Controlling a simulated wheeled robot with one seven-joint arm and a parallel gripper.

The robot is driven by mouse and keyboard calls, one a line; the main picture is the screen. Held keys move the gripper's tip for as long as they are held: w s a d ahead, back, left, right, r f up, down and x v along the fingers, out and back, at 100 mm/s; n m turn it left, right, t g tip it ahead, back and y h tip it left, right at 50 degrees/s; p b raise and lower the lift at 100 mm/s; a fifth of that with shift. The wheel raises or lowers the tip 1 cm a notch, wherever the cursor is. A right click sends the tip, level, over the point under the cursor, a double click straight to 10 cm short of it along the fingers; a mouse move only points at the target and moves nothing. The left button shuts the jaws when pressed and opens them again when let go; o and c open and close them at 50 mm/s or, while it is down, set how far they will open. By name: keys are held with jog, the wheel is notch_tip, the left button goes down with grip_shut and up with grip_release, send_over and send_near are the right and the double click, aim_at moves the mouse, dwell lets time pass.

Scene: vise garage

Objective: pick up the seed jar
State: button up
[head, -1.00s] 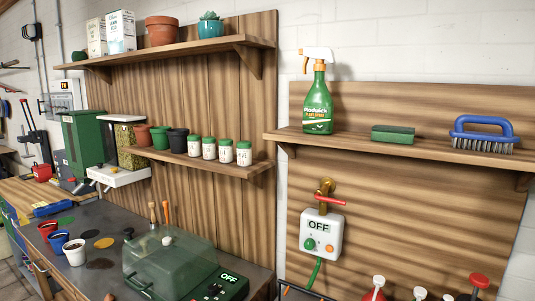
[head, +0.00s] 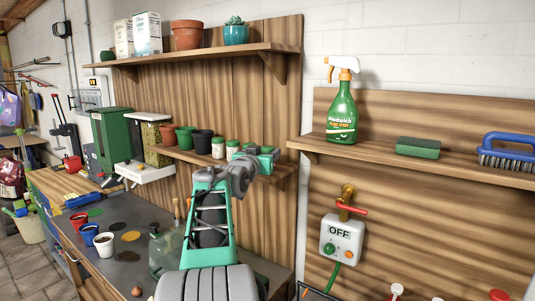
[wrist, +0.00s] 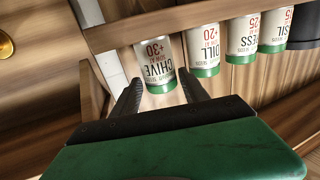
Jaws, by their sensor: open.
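Several white seed jars with green lids stand in a row on the lower wooden shelf (head: 185,158). In the head view two jars (head: 218,148) (head: 232,150) show; the others are hidden behind my arm and gripper (head: 262,158). The wrist view is upside down, with lids toward the bottom. There the CHIVE jar (wrist: 155,62) is ahead of my open gripper (wrist: 160,84), its lid between the lines of the two fingertips. I cannot tell how deep the fingers reach. The DILL jar (wrist: 204,45), CRESS jar (wrist: 242,40) and BASIL jar (wrist: 275,30) follow to its right.
Dark pots (head: 202,142) stand left of the jars. An upper shelf (head: 200,52) with boxes and pots hangs above. To the right, a shelf (head: 400,165) holds a green spray bottle (head: 342,117), a sponge and a brush. The bench holds small cups (head: 104,244).

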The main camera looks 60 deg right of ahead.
jog(key=shift+w+d, duration=0.2)
jog(key=shift+d, duration=1.05)
jog(key=shift+a, duration=0.1)
jog(key=shift+c, duration=0.4)
grip_shut()
